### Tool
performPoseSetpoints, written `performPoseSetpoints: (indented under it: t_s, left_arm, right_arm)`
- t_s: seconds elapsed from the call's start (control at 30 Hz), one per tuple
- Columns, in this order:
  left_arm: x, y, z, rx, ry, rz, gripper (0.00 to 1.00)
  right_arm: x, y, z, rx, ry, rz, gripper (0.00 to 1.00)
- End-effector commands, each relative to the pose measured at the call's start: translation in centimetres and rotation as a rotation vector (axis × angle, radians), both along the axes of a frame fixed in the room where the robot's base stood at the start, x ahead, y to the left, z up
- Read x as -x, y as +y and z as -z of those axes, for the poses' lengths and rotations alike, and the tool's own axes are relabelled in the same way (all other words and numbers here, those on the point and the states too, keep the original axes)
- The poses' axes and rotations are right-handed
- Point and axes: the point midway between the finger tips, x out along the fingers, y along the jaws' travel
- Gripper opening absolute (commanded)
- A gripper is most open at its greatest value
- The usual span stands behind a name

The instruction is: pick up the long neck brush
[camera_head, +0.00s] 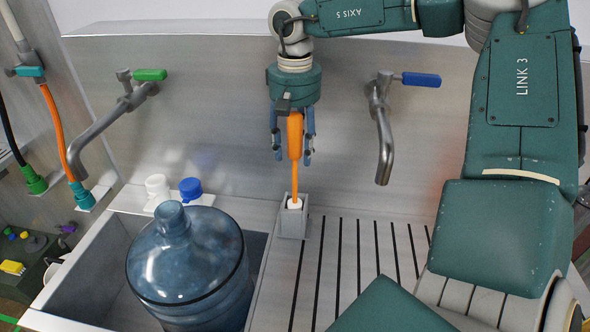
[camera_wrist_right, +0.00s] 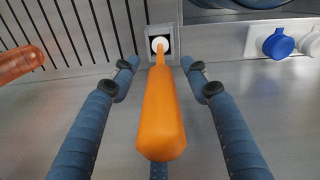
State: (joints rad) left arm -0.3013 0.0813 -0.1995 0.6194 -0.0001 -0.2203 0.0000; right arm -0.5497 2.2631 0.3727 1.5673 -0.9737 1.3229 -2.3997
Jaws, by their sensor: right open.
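The long neck brush has an orange handle (camera_head: 295,138) and a thin orange neck that runs down into a small grey holder (camera_head: 292,222). It stands upright, with its white lower part (camera_wrist_right: 160,44) showing at the holder's mouth and the rest hidden inside. My right gripper (camera_head: 292,155) points down from above, with its blue fingers on either side of the handle. In the right wrist view the handle (camera_wrist_right: 162,112) lies between the two open fingers, with a visible gap on each side. My left gripper is not in view.
A large blue jug (camera_head: 188,262) stands in the sink at left. A green-handled faucet (camera_head: 115,120) and a blue-handled faucet (camera_head: 383,125) flank the brush. White and blue caps (camera_head: 190,189) sit on a ledge behind the jug. The slotted drainboard (camera_head: 350,270) is clear.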

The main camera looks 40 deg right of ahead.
Motion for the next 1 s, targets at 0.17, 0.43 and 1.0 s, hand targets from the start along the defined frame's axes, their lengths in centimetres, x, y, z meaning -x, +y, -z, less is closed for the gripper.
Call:
performPoseSetpoints:
  t_s: [0.17,0.43,1.0]
  left_arm:
    - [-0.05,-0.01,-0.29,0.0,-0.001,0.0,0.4]
    - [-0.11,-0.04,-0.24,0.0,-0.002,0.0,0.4]
    - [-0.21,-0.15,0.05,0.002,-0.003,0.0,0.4]
  right_arm:
    - [0.02,0.0,0.84,-0.001,0.0,0.001,0.46]
    - [0.01,0.0,0.83,-0.001,0.0,0.001,0.23]
    - [-0.12,-0.01,0.04,0.0,-0.004,0.001,0.0]
